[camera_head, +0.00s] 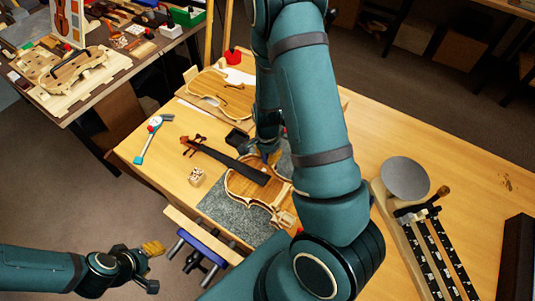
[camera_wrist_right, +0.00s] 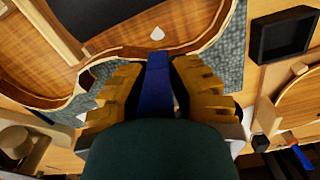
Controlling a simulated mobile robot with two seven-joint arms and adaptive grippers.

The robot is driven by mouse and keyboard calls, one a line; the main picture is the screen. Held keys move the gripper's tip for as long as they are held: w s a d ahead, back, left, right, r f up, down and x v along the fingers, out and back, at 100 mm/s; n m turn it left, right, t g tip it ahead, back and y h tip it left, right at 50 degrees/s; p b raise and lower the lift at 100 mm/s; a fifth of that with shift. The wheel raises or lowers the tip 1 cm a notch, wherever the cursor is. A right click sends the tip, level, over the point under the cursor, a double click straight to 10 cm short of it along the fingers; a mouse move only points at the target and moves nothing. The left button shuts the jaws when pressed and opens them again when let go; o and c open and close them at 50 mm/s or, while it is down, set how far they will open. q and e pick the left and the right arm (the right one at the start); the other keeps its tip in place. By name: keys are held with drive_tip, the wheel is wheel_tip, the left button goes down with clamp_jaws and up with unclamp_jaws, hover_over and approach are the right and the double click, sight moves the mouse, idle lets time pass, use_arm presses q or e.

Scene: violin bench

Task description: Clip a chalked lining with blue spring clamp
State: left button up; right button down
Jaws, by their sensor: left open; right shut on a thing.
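The open violin body (camera_head: 240,187) lies on a grey mat (camera_head: 216,208) on the bench. In the right wrist view its curved rim with the pale lining (camera_wrist_right: 205,42) runs across the top. A white chalk-like mark (camera_wrist_right: 157,34) shows just inside the rim. My right gripper (camera_wrist_right: 158,75) is shut on the blue spring clamp (camera_wrist_right: 158,88), whose far end is at the rim below the mark. I cannot tell whether its jaws straddle the lining. In the head view my arm mostly hides this gripper. My left gripper (camera_head: 156,267) is open and empty, off the bench's front.
A dark neck and fingerboard (camera_head: 230,160) lies over the body. A blue vise (camera_head: 206,243) juts from the front edge. Bench space right of my arm is partly clear.

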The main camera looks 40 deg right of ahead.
drive_tip(key=shift+f+b, duration=0.9)
drive_tip(key=shift+f, duration=0.3)
drive_tip(key=c, duration=0.9)
unclamp_jaws()
drive_tip(key=shift+r, duration=0.15)
wheel_tip(320, 180, up, 12)
drive_tip(key=shift+f, duration=0.1)
drive_tip(key=shift+f, duration=0.1)
